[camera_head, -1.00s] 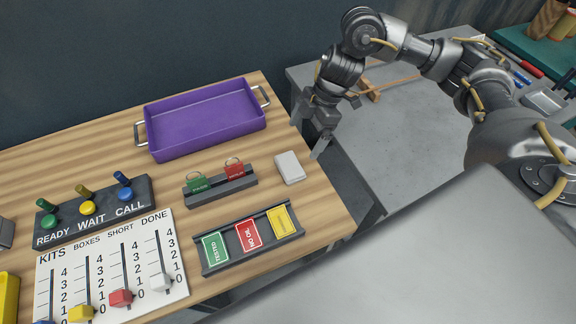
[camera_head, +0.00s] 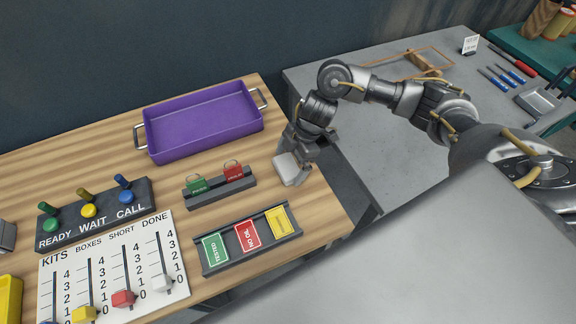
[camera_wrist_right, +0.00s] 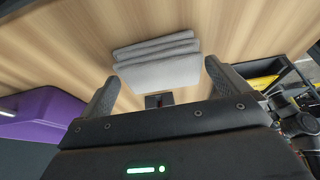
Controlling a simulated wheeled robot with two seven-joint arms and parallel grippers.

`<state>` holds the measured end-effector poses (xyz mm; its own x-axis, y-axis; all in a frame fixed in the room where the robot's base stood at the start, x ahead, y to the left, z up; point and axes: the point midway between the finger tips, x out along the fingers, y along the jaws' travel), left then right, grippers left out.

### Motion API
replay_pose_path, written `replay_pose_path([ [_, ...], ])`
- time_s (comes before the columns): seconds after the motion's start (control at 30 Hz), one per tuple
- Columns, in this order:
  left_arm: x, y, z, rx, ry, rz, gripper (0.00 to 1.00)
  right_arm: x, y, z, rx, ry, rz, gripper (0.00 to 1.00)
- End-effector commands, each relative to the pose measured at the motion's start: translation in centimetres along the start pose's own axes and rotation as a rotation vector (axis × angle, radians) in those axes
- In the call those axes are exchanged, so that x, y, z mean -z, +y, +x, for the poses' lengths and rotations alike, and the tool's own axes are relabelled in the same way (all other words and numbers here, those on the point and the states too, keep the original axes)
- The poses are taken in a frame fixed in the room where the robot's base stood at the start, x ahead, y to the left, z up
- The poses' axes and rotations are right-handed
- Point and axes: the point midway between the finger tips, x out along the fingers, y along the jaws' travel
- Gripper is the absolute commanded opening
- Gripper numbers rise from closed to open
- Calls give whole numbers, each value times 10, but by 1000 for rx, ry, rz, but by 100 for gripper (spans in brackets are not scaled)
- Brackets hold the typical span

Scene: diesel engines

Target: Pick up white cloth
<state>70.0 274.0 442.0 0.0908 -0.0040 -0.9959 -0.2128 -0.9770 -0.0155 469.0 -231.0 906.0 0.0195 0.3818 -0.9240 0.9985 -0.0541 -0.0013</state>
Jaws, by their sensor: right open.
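The white cloth (camera_head: 286,169) is a small folded pad lying on the wooden table near its right edge. In the right wrist view the folded cloth (camera_wrist_right: 158,64) shows stacked layers and lies just beyond the fingertips. My right gripper (camera_head: 294,168) is right at the cloth in the head view, its fingers partly covering it. In the right wrist view the right gripper (camera_wrist_right: 160,88) is open, with one finger to each side of the cloth's near part. Whether the fingers touch the cloth cannot be told. My left gripper is not in view.
A purple tray (camera_head: 165,153) with metal handles stands at the back. A tag holder (camera_head: 220,187) and a card rack (camera_head: 248,238) lie left of and in front of the cloth. A grey table (camera_head: 385,150) stands to the right beyond a gap.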

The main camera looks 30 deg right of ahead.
Motion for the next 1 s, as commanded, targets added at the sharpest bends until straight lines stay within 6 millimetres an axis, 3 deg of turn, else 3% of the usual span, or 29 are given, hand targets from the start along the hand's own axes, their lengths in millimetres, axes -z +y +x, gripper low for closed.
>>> replay_pose_path([
  [0.23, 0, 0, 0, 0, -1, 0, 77, 0, 0, 2, -1, 0, 0, 99],
  [0.5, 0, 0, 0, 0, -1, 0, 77, 0, 0, 1, -1, 0, 0, 63],
  [0.57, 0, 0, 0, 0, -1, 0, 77, 0, 0, 1, -1, 0, 0, 59],
  [0.83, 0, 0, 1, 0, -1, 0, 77, 1, 0, -1, -2, 1, 0, 59],
  [1.0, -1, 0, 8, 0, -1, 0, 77, 6, 1, -14, -5, 1, -4, 59],
])
